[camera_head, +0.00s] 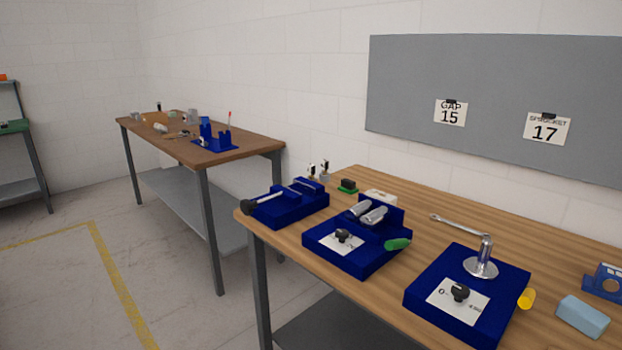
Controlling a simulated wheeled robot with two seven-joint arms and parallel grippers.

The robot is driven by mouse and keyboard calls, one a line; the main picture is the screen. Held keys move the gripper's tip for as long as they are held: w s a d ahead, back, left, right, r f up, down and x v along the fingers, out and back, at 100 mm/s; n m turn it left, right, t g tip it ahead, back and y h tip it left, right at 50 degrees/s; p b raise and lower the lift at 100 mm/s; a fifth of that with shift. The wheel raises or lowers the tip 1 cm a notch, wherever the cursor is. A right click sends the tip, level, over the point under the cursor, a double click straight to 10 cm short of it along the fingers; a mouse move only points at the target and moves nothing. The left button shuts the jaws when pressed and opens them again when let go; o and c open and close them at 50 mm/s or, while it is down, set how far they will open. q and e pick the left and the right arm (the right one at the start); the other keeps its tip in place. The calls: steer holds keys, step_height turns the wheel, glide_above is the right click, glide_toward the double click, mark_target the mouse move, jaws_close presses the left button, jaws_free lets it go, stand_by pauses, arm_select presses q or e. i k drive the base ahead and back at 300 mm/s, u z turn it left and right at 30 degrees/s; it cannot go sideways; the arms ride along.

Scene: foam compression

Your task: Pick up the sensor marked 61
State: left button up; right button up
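No sensor with a readable mark 61 shows in the head view. Two small upright items with white and dark parts (318,168) stand at the back left of the near table (421,317); they are too small to tell whether they are sensors or carry a number. Several small items also lie on the far table (258,143), too small to read. Neither of my grippers is in view.
Blue fixtures stand on the near table: a vise-like one (290,207), one with metal cylinders (375,262) and one with a metal post (415,290). A light blue block (583,317) lies at right. Floor at left is clear.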

mark_target(311, 168)
steer(key=k, duration=0.3)
steer(key=u, duration=1.7)
steer(key=i, duration=1.25)
steer(key=z, duration=0.9)
